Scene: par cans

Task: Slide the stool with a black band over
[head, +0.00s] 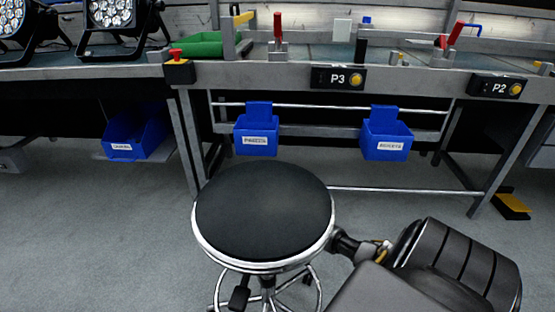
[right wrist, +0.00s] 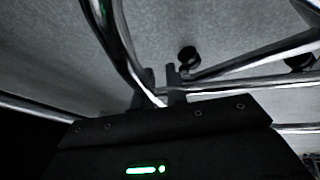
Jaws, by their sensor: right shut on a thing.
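A round stool (head: 265,212) with a black seat and a chrome rim stands on the floor in front of the bench. Its chrome base and foot ring (head: 312,295) show partly below the seat. I cannot make out a separate black band on it. My right gripper (head: 338,243) reaches in from the lower right and is at the right side of the seat rim. In the right wrist view my right gripper (right wrist: 160,90) is shut on a curved chrome tube (right wrist: 125,45) of the stool. My left gripper is out of view.
A workbench (head: 420,82) with signs P3 and P2 stands behind the stool. Blue bins (head: 257,135) hang under it, and another blue bin (head: 138,132) is at the left. The grey floor (head: 95,235) is clear to the left. A yellow-black block (head: 512,206) lies at the right.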

